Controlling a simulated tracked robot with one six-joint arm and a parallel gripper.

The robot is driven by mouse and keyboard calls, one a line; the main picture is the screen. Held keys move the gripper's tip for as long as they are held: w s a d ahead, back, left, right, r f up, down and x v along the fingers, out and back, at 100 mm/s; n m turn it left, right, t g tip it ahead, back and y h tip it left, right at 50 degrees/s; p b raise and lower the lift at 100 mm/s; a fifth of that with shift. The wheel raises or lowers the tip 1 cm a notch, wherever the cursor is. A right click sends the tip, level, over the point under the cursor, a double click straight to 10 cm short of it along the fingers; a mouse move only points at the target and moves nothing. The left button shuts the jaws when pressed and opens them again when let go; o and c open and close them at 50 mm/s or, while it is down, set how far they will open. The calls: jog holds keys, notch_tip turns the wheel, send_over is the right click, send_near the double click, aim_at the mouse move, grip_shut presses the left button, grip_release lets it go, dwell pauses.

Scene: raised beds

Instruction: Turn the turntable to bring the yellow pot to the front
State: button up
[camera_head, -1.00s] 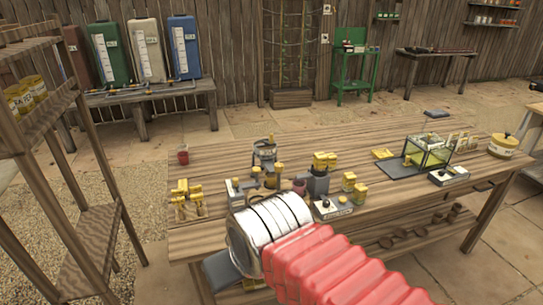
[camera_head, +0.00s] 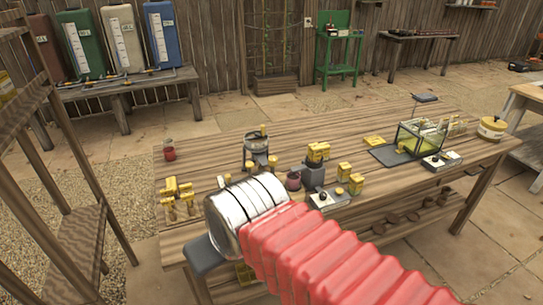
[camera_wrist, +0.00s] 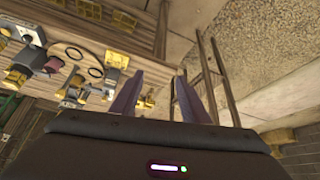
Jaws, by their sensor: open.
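A squat yellow pot with a pale band (camera_head: 492,128) stands at the far right end of the wooden bench (camera_head: 300,130); I cannot tell if it is the task's pot. No turntable shows clearly. The wrist view shows dark rings (camera_wrist: 75,54) on the wood. My gripper (camera_wrist: 157,85) is open and empty, its two dark fingers apart.
Yellow blocks (camera_head: 178,195) and a red cup (camera_head: 169,150) are at the bench's left. A glass box (camera_head: 421,137) and a grey-white switch box (camera_head: 441,161) stand toward the right. A tall wooden shelf (camera_head: 65,180) rises close on the left.

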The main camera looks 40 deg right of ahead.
jog(key=shift+o, duration=0.4)
jog(key=w+d+f+t, duration=0.1)
jog(key=w+d, duration=0.1)
jog(key=w, duration=0.4)
jog(key=w+d+f+m+t+h, duration=0.1)
jog(key=w+d, duration=0.2)
jog(key=w, duration=0.3)
jog(key=shift+d+m+t, duration=0.15)
jog(key=shift+m+t, duration=0.15)
jog(key=w+d+f+m+t+h, duration=0.2)
jog(key=w+d+f+t, duration=0.15)
jog(key=w+d, duration=0.6)
jog(key=d+f+m+t+h, duration=0.1)
jog(key=d+f+h, duration=0.2)
jog(key=d, duration=0.5)
jog(key=d+f+m+t+h, duration=0.1)
jog(key=d+f+t+h, duration=0.1)
jog(key=d, duration=0.6)
jog(key=shift+s+d+f+m+h, duration=0.15)
jog(key=shift+d+f+m+h, duration=0.2)
jog(key=shift+f+h, duration=0.4)
jog(key=shift+f+t, duration=0.15)
jog(key=shift+t, duration=0.1)
